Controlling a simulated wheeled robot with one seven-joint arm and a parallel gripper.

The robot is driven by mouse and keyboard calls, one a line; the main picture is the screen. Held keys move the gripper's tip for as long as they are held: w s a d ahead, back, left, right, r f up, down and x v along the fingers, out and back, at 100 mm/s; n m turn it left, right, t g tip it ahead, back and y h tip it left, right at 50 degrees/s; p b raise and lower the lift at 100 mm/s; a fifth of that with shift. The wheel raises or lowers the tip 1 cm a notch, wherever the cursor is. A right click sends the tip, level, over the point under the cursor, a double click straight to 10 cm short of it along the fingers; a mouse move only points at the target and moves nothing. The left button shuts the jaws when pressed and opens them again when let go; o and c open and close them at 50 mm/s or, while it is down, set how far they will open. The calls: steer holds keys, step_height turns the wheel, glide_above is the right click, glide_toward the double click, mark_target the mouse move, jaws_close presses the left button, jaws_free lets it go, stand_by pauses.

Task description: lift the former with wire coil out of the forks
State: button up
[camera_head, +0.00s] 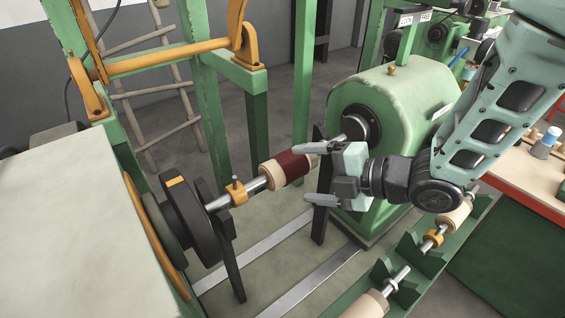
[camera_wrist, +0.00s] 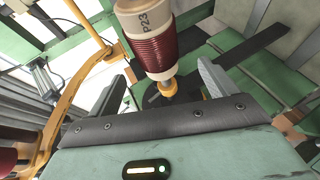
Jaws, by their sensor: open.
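The former with wire coil (camera_head: 287,168) is a beige cylinder wound with dark red wire. It lies on a metal shaft with an orange collar (camera_head: 238,192), between the left black fork (camera_head: 229,245) and the right black fork (camera_head: 319,205). In the wrist view the former (camera_wrist: 153,38) shows the marking P23, with an orange collar below it. My gripper (camera_head: 304,173) is open and empty beside the coil's right end, fingers pointing left. In the wrist view my gripper (camera_wrist: 160,72) has its fingers spread either side of the shaft line, with the coil ahead. Contact is not visible.
A green headstock (camera_head: 405,110) stands behind my gripper. A black faceplate (camera_head: 183,220) is at the left. A green rack (camera_head: 425,265) at the lower right holds shafts with beige formers. A green frame with an orange bar (camera_head: 170,55) rises behind the coil.

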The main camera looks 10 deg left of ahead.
mark_target(293, 170)
steer(key=x, duration=0.3)
steer(key=shift+r+p, duration=0.1)
steer(key=shift+p, duration=0.25)
steer(key=p+x, duration=0.3)
steer(key=x, duration=0.1)
steer(key=shift+w+r, duration=0.1)
steer(key=shift+w, duration=0.2)
steer(key=shift+w+a+f, duration=0.15)
steer(key=shift+a+f, duration=0.2)
steer(key=shift+a, duration=0.1)
steer(key=c, duration=1.4)
steer(key=shift+r, duration=0.1)
steer(key=shift+c, duration=1)
